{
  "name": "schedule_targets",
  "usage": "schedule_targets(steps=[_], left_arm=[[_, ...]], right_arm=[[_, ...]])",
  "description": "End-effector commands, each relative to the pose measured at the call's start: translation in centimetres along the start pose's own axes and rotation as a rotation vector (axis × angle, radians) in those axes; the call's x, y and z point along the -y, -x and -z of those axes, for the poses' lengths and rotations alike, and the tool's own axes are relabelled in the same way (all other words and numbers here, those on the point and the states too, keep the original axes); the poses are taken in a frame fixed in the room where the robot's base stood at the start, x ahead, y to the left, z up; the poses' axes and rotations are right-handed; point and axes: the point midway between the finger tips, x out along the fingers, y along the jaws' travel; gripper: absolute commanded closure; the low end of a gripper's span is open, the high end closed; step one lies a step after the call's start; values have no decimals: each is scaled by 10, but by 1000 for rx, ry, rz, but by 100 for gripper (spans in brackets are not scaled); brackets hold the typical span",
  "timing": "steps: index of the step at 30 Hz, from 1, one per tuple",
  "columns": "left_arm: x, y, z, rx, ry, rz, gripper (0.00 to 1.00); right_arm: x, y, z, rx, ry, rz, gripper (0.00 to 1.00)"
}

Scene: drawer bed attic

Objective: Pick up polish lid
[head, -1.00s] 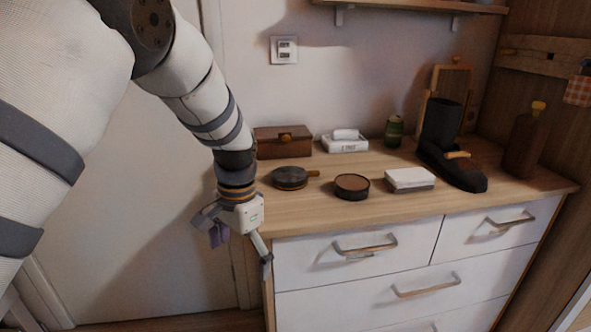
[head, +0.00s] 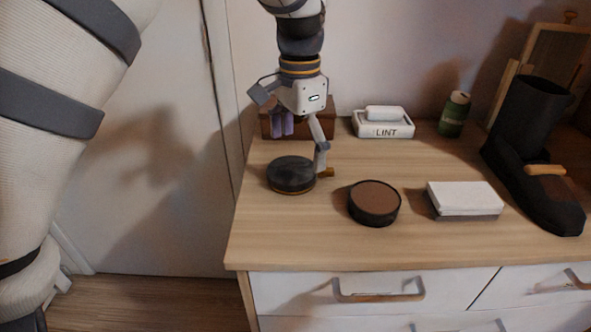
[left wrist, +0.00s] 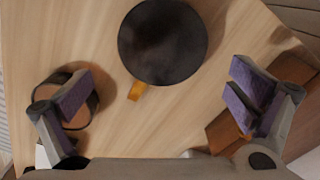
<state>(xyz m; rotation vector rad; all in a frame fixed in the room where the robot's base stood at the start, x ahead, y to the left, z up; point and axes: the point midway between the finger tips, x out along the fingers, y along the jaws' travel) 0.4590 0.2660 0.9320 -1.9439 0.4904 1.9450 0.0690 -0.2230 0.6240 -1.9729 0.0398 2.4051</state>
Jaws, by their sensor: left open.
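The polish lid, a dark round disc (head: 291,175) with a small tan tab at its edge, lies flat on the dresser top, left of the open tin of brown polish (head: 374,204). My left gripper (head: 302,146) is open and empty, above and just behind the lid in the head view. In the left wrist view the lid (left wrist: 163,38) is at the top centre, its tab pointing down-left, beyond the spread fingers (left wrist: 160,97). The open tin (left wrist: 88,108) is at the left there, partly hidden behind one finger. My right gripper is not in view.
A brown box (head: 268,124) stands behind my gripper, beside a white LINT box (head: 384,128). A green can (head: 454,114), a white block (head: 465,197) and a black boot (head: 522,130) stand to the right. The dresser's front left top (head: 290,235) is clear.

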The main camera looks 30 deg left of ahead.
Motion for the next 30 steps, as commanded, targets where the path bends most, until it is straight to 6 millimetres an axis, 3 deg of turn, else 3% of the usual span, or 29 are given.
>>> schedule_targets(steps=[6,13,14,20,23,30], left_arm=[[2,-37,-3,1,1,0,0],[2,-40,-3,-1,1,0,0],[2,-40,-3,-1,1,0,2],[2,-40,-3,-1,1,0,47],[2,-40,-3,-1,1,0,51],[2,-38,-3,-2,1,0,51]], right_arm=[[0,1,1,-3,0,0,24],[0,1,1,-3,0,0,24],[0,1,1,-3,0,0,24],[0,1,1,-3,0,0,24],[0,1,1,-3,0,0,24],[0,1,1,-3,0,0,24]])
